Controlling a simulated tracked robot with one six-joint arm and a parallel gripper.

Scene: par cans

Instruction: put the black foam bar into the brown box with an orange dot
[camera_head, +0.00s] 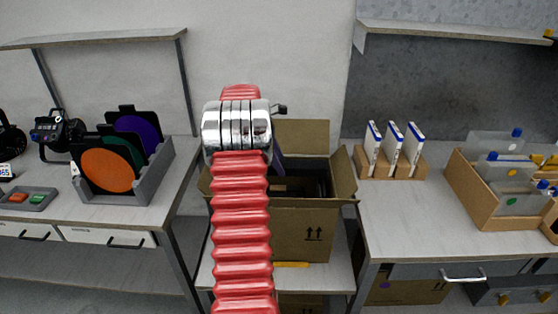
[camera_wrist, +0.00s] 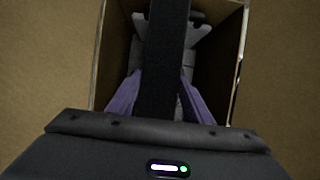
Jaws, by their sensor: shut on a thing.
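My gripper (camera_wrist: 161,90), with purple finger pads, is shut on the black foam bar (camera_wrist: 164,40) in the wrist view. The bar is a long dark strip between the fingers. Below them is the dark inside of an open brown cardboard box (camera_wrist: 241,50). How deep the bar reaches is unclear.
A grey rack (camera_head: 155,180) of coloured discs stands on the left bench. A wooden block (camera_head: 391,164) with white-and-blue cards and a wooden tray (camera_head: 487,207) of clear sheets stand on the right bench. A box with a purple dot (camera_head: 410,291) sits below the right bench.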

